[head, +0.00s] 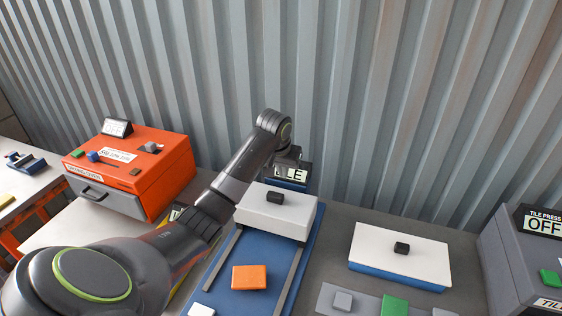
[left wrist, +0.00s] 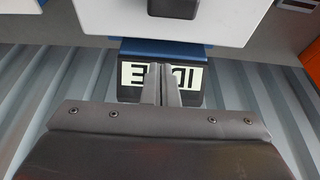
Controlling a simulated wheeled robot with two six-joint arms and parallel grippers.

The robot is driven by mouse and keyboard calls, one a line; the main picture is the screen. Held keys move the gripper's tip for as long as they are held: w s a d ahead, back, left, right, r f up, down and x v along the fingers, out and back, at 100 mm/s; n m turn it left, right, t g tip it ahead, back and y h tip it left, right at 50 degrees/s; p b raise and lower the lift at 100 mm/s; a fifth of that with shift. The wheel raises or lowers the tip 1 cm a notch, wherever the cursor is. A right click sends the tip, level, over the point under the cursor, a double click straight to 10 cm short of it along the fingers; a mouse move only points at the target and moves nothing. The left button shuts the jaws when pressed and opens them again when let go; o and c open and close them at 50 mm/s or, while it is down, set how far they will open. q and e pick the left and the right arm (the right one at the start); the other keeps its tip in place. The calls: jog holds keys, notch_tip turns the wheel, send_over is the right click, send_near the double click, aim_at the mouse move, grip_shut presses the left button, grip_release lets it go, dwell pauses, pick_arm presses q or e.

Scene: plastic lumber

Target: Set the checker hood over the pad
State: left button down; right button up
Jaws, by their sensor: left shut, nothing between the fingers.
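A white hood-like block (head: 262,214) with a black knob (head: 275,198) sits at the back of a blue base (head: 222,282) with two grey rails. It also shows in the left wrist view (left wrist: 110,14). An orange square block (head: 249,277) lies on the blue base between the rails, in front of the white block and uncovered. I cannot tell for certain which part is the pad. My left gripper (head: 289,168) is shut and empty behind the white block, in front of a small display; its closed fingers (left wrist: 162,75) show in the left wrist view. My right gripper is not in view.
The display (left wrist: 133,75) appears to read IDLE, partly hidden by my fingers. A white-topped blue box (head: 375,243) with a black knob stands right. A grey tile press (head: 505,265) reads OFF. An orange machine (head: 130,170) stands left. Corrugated wall closes the back.

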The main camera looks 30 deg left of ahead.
aim_at(275, 211)
pick_arm(q)
jog(key=p+x, duration=0.1)
jog(key=x, duration=0.3)
jog(key=shift+s, duration=0.1)
jog(key=s+p, duration=0.2)
jog(key=shift+s+d, duration=0.35)
jog(key=shift+s, duration=0.05)
jog(key=shift+s+d+p, duration=0.1)
jog(key=shift+s+p, duration=0.2)
jog(key=shift+s, duration=0.15)
jog(key=shift+f, duration=0.1)
jog(key=shift+w, duration=0.1)
jog(key=shift+f, duration=0.1)
